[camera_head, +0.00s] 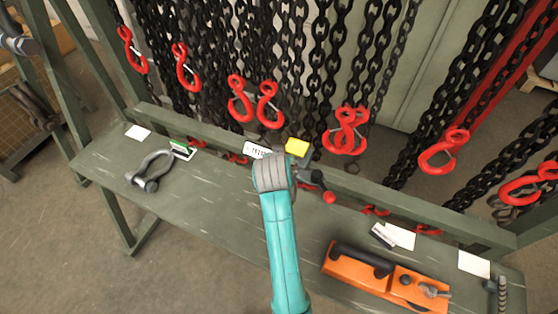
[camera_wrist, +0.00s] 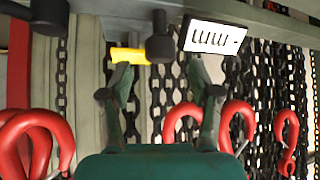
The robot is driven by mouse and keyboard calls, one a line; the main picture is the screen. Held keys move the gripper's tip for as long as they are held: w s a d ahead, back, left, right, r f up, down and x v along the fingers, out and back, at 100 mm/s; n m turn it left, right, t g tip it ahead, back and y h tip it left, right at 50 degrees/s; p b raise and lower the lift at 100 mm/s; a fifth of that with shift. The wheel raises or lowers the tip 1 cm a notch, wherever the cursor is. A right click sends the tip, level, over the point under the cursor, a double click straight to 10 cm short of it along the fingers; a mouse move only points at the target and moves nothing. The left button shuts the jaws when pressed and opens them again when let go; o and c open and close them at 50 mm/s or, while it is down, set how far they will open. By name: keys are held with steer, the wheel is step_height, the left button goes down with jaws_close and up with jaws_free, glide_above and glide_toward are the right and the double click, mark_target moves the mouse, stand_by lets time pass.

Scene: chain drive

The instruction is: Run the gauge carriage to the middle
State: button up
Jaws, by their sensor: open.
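A yellow block (camera_head: 297,146) and a white plate with dark marks (camera_head: 257,150) sit at the bench's back rail, just beyond my wrist. In the wrist view, the yellow block (camera_wrist: 128,54), a dark knob (camera_wrist: 160,47) and the marked plate (camera_wrist: 215,37) are close together. I cannot tell which part is the gauge carriage. My gripper (camera_wrist: 160,68) is open, its two fingers apart, with the knob showing between and just beyond the tips. I cannot tell whether a finger touches anything. In the head view my wrist hides most of the gripper.
Black chains with red hooks (camera_head: 349,130) hang behind the green bench (camera_head: 215,205). A grey shackle (camera_head: 150,170) lies on the left, near a green-and-white card (camera_head: 182,149). An orange tool (camera_head: 385,279) lies at the right. A red ball knob (camera_head: 329,197) is right of my wrist.

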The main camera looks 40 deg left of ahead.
steer(key=v, duration=0.7)
steer(key=shift+s+d, duration=0.1)
stand_by(0.4)
